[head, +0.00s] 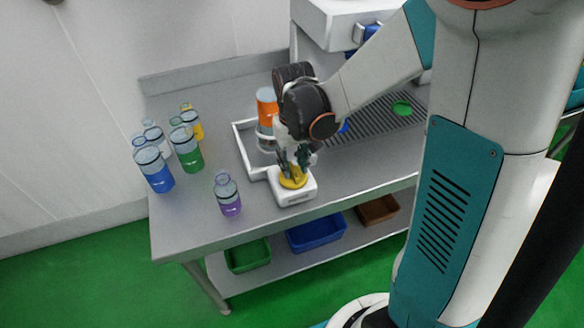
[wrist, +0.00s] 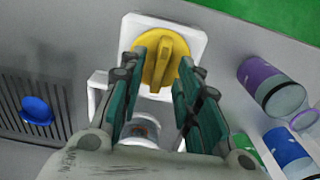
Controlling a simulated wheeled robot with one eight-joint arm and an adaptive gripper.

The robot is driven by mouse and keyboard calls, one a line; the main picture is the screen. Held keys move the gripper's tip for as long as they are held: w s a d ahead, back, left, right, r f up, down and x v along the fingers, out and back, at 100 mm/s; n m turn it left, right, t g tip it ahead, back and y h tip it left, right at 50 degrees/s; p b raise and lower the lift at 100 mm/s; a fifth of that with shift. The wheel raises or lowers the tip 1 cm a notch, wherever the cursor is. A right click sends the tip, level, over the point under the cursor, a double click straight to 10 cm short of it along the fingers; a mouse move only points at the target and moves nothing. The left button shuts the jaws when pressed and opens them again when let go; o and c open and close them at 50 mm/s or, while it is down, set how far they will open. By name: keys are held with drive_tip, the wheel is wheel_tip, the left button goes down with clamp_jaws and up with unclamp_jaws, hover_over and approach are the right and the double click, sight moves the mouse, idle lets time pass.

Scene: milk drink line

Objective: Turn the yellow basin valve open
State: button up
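The yellow basin valve (head: 293,180) is a round knob with a raised ridge, on a white square base (head: 296,197) near the front edge of the steel table. In the wrist view the yellow valve (wrist: 160,50) is at the top centre, its ridge running roughly up and down the picture. My gripper (head: 293,168) points down over the valve. In the wrist view my gripper's (wrist: 168,62) two teal fingers stand apart on either side of the ridge, with gaps to it. Whether a fingertip touches the knob's disc cannot be told.
A white-framed tray (head: 241,146) and an orange-topped container (head: 267,105) stand just behind the valve. A purple bottle (head: 228,196) stands to its left, with blue (head: 155,170) and green (head: 187,150) bottles farther left. A ribbed drain area (head: 375,120) lies right.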

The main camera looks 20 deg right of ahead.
drive_tip(key=shift+f, duration=0.95)
clamp_jaws()
